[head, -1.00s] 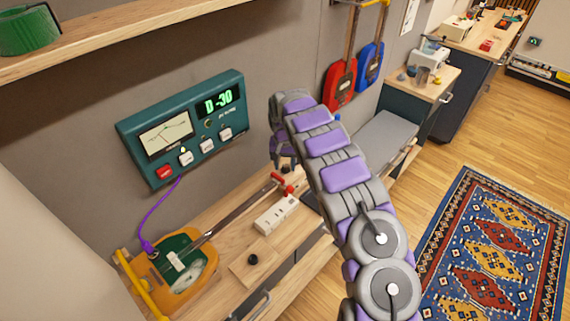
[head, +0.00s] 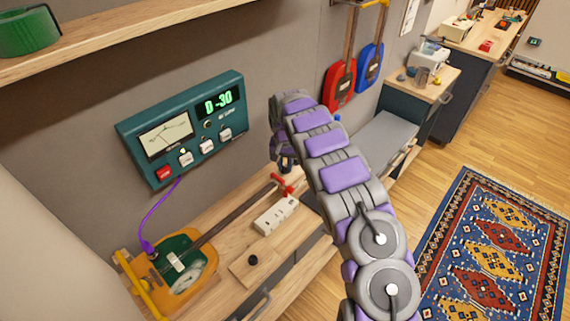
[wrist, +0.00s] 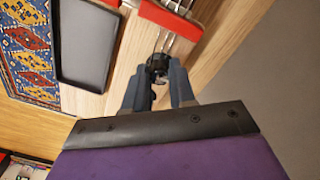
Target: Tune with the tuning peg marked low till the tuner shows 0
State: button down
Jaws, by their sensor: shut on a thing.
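The green tuner (head: 185,130) hangs on the wall at left, and its display (head: 218,102) reads D -30. The stringed instrument (head: 180,268), with an orange and green body, lies on the wooden bench; its neck points toward my gripper. A purple cable joins it to the tuner. My gripper (head: 286,166) hangs over the headstock end, partly hidden by my arm. In the wrist view my gripper (wrist: 157,84) is shut on a small black tuning peg (wrist: 157,70), with strings running beyond it. I cannot read any mark on the peg.
A red piece (head: 284,186) sits by the neck's end; a red bar (wrist: 170,18) crosses the strings in the wrist view. A white block (head: 275,215) and a wooden board with a black knob (head: 253,260) lie on the bench. A dark tray (wrist: 88,42) is beside the peg.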

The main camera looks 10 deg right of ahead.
aim_at(284, 165)
jog(key=m+p, duration=0.2)
jog(key=m, duration=0.3)
jog(key=shift+m, duration=0.4)
jog(key=m+p, duration=0.2)
jog(key=m, duration=0.3)
jog(key=shift+w+m, duration=0.1)
jog(key=shift+m, duration=0.2)
jog(key=c, duration=0.9)
grip_release()
jog(key=shift+a, duration=0.1)
jog(key=shift+c, duration=0.2)
jog(key=shift+r, duration=0.15)
notch_tip(284, 165, up, 17)
jog(key=p, duration=0.1)
jog(key=shift+w+p, duration=0.25)
jog(key=shift+p, duration=0.05)
